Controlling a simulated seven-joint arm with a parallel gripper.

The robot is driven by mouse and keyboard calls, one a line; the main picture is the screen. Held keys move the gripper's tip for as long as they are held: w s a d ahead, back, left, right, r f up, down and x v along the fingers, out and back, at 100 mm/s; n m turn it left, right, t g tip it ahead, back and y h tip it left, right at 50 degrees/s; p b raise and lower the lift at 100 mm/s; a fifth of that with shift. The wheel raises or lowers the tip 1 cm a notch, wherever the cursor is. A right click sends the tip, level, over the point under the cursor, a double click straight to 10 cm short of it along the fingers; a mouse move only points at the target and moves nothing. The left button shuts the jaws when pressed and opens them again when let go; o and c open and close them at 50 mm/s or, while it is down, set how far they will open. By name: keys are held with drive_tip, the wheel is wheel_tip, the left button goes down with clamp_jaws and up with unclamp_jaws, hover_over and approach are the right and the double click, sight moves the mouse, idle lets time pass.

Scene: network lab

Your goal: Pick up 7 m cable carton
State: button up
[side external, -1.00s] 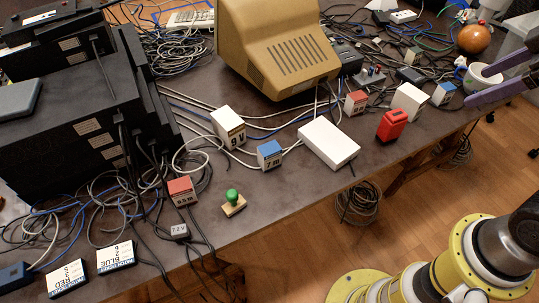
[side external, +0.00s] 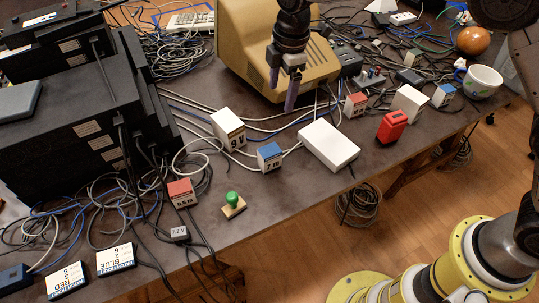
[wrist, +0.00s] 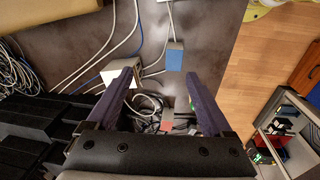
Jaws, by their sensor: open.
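The 7 m cable carton (side external: 269,157) is a small white box with a blue top and "7 m" on its front. It stands upright on the dark table, right of the 9 V box (side external: 228,129). In the wrist view the carton's blue top (wrist: 175,57) shows ahead of the fingers, nearer the right one. My gripper (side external: 282,88) is open and empty, with fingers pointing down. In the side view it appears in front of the beige monitor, above and behind the carton, not touching it.
A white flat box (side external: 329,145) lies right of the carton. A red-topped carton (side external: 181,192) and a green-handled stamp (side external: 233,204) stand nearer the front edge. White cables (side external: 190,104) run past the 9 V box. The beige monitor (side external: 235,45) stands behind.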

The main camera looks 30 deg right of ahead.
drive_tip(key=g, duration=0.1)
hover_over(272, 149)
drive_tip(key=shift+n+h, duration=0.3)
drive_tip(key=shift+n, duration=0.1)
wheel_tip(272, 149, down, 8)
drive_tip(key=shift+r, duration=0.1)
wheel_tip(272, 149, down, 8)
drive_tip(key=shift+r, duration=0.15)
drive_tip(key=shift+a+f, duration=0.2)
drive_tip(key=shift+f, duration=1.1)
drive_tip(key=shift+a+f, duration=0.15)
drive_tip(key=shift+f, duration=1.1)
clamp_jaws()
